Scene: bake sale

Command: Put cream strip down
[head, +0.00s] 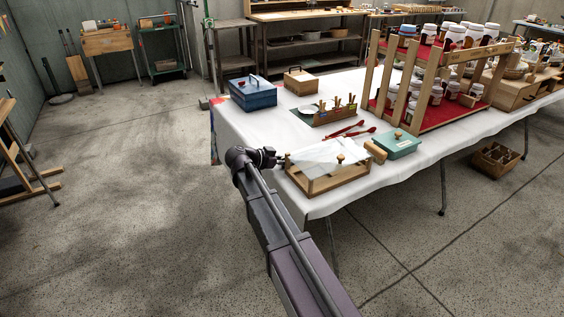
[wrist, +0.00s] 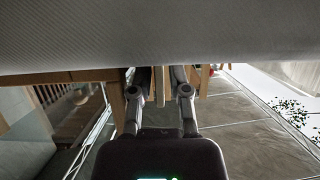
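My gripper (head: 268,157) is at the left end of a wooden frame or crate (head: 322,184) on the table's near edge. A pale, partly see-through sheet (head: 325,152), perhaps the cream strip, lies across the top of the frame. In the wrist view a pale woven sheet (wrist: 160,35) fills the top of the picture, and the fingertips pass out of sight at its edge. My gripper's two fingers (wrist: 160,88) stand a little apart, with a narrow pale wooden piece between them. Whether they grip it or the sheet cannot be told.
A teal lidded box (head: 397,148) and red utensils (head: 352,130) are close to the frame's right and back. A blue box (head: 252,96), a wooden box (head: 300,83) and a jar rack (head: 430,118) stand farther back. White cloth (head: 243,127) is bare at the table's left.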

